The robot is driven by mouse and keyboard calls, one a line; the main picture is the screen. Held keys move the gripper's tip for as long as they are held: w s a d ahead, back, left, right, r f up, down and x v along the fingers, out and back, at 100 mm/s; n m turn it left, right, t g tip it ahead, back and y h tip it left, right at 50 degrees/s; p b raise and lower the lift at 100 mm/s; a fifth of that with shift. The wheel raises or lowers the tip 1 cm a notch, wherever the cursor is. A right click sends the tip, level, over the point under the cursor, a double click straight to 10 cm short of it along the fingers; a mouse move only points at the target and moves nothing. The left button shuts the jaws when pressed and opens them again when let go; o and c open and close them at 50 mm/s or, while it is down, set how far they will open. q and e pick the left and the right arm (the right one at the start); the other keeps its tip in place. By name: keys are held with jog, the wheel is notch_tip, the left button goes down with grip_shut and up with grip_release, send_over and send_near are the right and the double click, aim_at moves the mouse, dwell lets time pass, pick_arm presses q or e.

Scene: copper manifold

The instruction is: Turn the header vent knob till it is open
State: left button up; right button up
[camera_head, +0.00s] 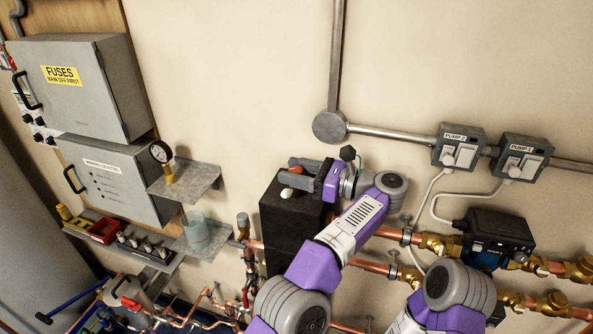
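The header is most likely the tall black block (292,228) in the middle of the camera_head view. A small white rounded piece (287,193) shows on its top, just below my fingers. I cannot tell whether it is part of the vent knob. My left gripper (291,172) lies over the top of the block, its dark fingers pointing left. A small reddish patch shows between the fingers, too small to identify. The fingers look apart, but I cannot tell whether they touch anything. My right gripper is out of view; part of my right arm shows at the lower right.
Copper pipes with brass valves (440,244) run right of the block. Two pump switches (459,147) (524,160) are on the wall. A pressure gauge (160,152) and a bracket shelf (186,181) are to the left. A fuse box (75,88) hangs upper left. The upper wall is mostly clear.

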pick_arm(q)
jog(key=shift+o, duration=0.4)
jog(key=shift+s+d, duration=0.1)
jog(key=shift+d, duration=0.15)
jog(key=p+v, duration=0.6)
jog(key=p, duration=0.1)
jog(key=shift+d+r, duration=0.1)
jog(key=shift+r, duration=0.1)
jog(key=shift+s+d+p, duration=0.15)
jog(key=shift+d+p, duration=0.1)
jog(key=shift+p, duration=0.2)
jog(key=shift+s+d+f, duration=0.1)
jog(key=shift+d+f, duration=0.05)
jog(key=shift+f, duration=0.05)
